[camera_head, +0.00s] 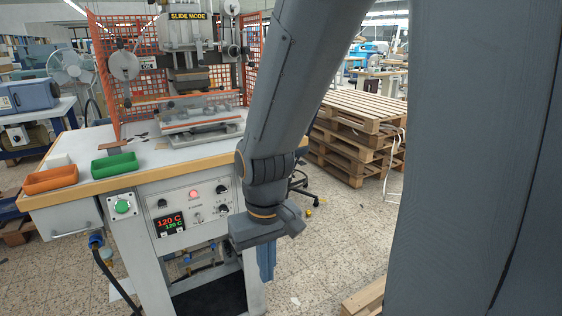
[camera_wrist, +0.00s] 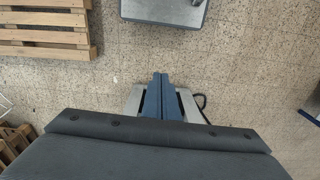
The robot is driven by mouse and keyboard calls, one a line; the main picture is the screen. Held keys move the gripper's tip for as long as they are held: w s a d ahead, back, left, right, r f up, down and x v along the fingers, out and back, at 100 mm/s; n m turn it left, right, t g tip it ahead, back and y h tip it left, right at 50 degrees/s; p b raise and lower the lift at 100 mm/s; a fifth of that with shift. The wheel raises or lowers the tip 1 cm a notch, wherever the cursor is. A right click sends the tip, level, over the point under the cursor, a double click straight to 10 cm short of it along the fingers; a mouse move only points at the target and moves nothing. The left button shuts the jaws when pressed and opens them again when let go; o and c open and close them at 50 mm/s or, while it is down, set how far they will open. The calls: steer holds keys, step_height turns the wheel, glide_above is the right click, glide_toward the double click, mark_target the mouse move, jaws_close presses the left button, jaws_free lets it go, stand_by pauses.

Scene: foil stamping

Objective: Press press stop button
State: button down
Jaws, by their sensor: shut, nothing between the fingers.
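The foil stamping press (camera_head: 190,60) stands on a white bench. On the bench's front panel (camera_head: 196,208) a red round light or button (camera_head: 193,194) glows, with several black knobs around it and a display reading 120 C. A green button (camera_head: 122,206) sits on a separate box left of the panel. I cannot tell which control is the stop button. My gripper (camera_head: 266,280) points down, right of the panel and apart from it. Its blue fingers are together and empty, also in the wrist view (camera_wrist: 160,82). My arm hides the bench's right end.
An orange bin (camera_head: 50,180) and a green bin (camera_head: 114,165) sit at the bench's left. Stacked wooden pallets (camera_head: 360,115) stand behind my arm, and pallets (camera_wrist: 45,28) also show in the wrist view. Speckled floor lies open below my gripper.

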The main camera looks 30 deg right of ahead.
steer(key=w+d+r+m+t+p, duration=0.3)
steer(key=w+d+r+m, duration=0.5)
steer(key=w, duration=0.4)
steer(key=w+d+r+m+t+p, duration=0.3)
steer(key=w+d+r+m, duration=0.5)
steer(key=w+d+m, duration=0.2)
steer(key=shift+w+d+r, duration=0.25)
steer(key=shift+w+d, duration=0.6)
steer(key=shift+d, duration=0.05)
steer(key=w+r+p+x, duration=0.1)
steer(key=w+x, duration=0.1)
steer(key=x, duration=1.1)
steer(key=shift+f, duration=0.2)
steer(key=shift+w+d, duration=0.1)
steer(key=shift+w, duration=0.05)
